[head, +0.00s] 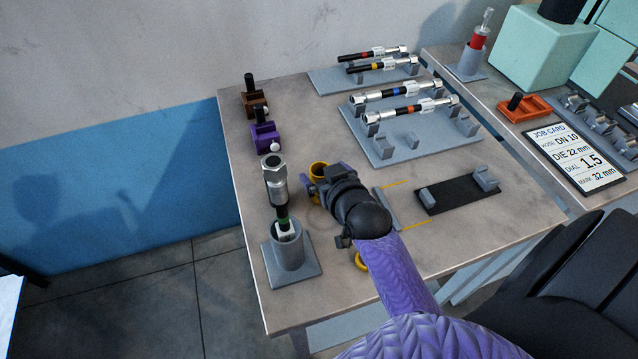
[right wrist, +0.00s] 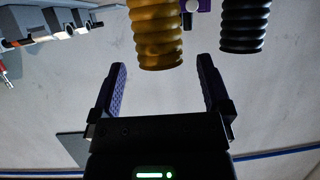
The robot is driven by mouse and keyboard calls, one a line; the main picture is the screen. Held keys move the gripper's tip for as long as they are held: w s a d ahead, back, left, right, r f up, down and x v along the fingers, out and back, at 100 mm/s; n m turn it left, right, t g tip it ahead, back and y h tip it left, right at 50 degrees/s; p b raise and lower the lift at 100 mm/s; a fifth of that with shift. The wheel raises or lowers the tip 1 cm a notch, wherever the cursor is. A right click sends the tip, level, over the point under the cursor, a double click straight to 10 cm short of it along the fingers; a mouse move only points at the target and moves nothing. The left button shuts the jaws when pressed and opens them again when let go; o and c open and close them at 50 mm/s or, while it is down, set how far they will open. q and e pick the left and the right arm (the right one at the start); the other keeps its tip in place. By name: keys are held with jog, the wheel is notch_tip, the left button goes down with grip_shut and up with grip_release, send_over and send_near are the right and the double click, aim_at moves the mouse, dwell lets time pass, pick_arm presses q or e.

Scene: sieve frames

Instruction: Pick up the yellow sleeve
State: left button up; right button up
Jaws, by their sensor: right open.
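The yellow sleeve, a ribbed tube, (right wrist: 156,32) shows in the right wrist view just ahead of my right gripper (right wrist: 162,63), its near end lined up with the gap between the fingers. The fingers are apart with nothing held. In the head view, a yellow round rim (head: 318,168) shows beside my right gripper (head: 316,187); the gripper and arm hide much around it. A second yellow ring-like piece (head: 361,262) shows partly under my right forearm. I cannot tell whether the gripper touches either. My left gripper is not in view.
A ribbed black tube (right wrist: 245,25) stands beside the yellow sleeve. A grey holder (head: 288,255) with an upright metal-topped hose is left of my gripper. Purple (head: 266,139) and brown (head: 254,103) blocks stand behind. Grey racks (head: 415,145) hold several hoses; a black plate (head: 455,195) lies right.

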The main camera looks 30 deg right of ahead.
jog(key=x, duration=0.2)
jog(key=shift+w+f, duration=0.25)
